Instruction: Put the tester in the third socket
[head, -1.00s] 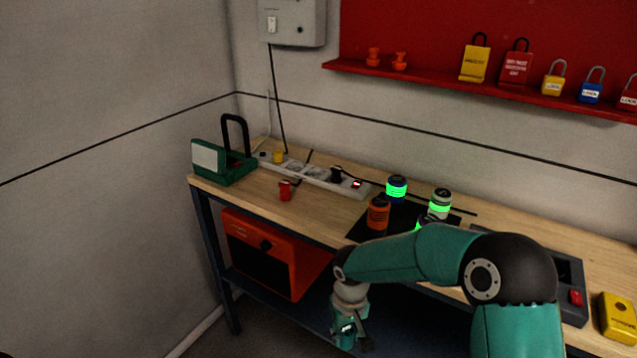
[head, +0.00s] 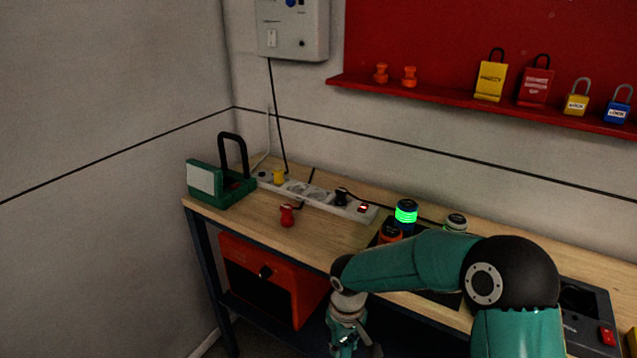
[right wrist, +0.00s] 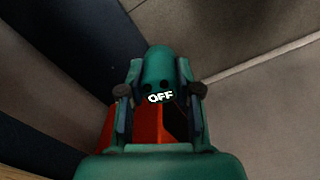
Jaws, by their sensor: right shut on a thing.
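The tester (right wrist: 158,66) is a rounded teal body with a lit "OFF" display, seen in the right wrist view. My right gripper (right wrist: 160,92) is shut on it, one finger on each side. In the head view my right gripper (head: 346,343) hangs low in front of the bench, below the top's front edge, away from the sockets. The white power strip (head: 327,201) lies along the back of the bench. It carries a yellow plug (head: 278,177) near its left end, bare sockets in the middle, a black plug (head: 341,196) and a lit red switch (head: 363,208). My left gripper is out of view.
A red knob-like piece (head: 287,216) stands on the bench (head: 255,212) in front of the strip. A green case (head: 206,186) stands at the left end. Cans, one with a green band (head: 406,213), stand right of the strip. An orange box (head: 262,283) sits beneath.

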